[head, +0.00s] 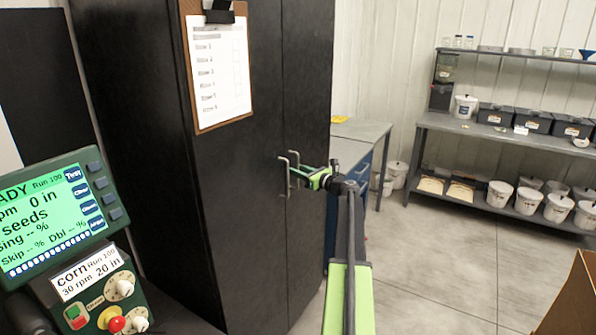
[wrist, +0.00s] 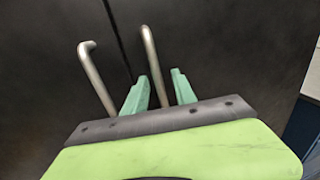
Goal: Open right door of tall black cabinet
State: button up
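The tall black cabinet (head: 130,120) stands at the left of the head view, with its doors shut. Its right door (head: 308,90) and left door (head: 245,200) meet at a vertical seam. Each has a metal bar handle near the seam: the left handle (wrist: 97,80) and the right handle (wrist: 152,62). My gripper (wrist: 161,78) is open at the cabinet front, its pale green fingers on either side of the right handle. Gaps show between bar and fingers in the wrist view; I cannot tell whether they touch. In the head view my gripper (head: 312,178) partly covers the handles.
A clipboard (head: 222,75) hangs on the left door. A monitor console (head: 60,220) stands at lower left. A grey-topped workbench (head: 362,130) adjoins the cabinet's right side. Shelves (head: 500,135) with tubs and boxes line the back wall. The concrete floor (head: 440,245) is clear before them; a cardboard edge (head: 575,300) shows lower right.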

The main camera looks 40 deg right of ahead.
jog(key=shift+w, duration=0.2)
jog(key=shift+c, duration=0.2)
grip_shut()
jog(key=shift+r, duration=0.1)
dwell(1.1)
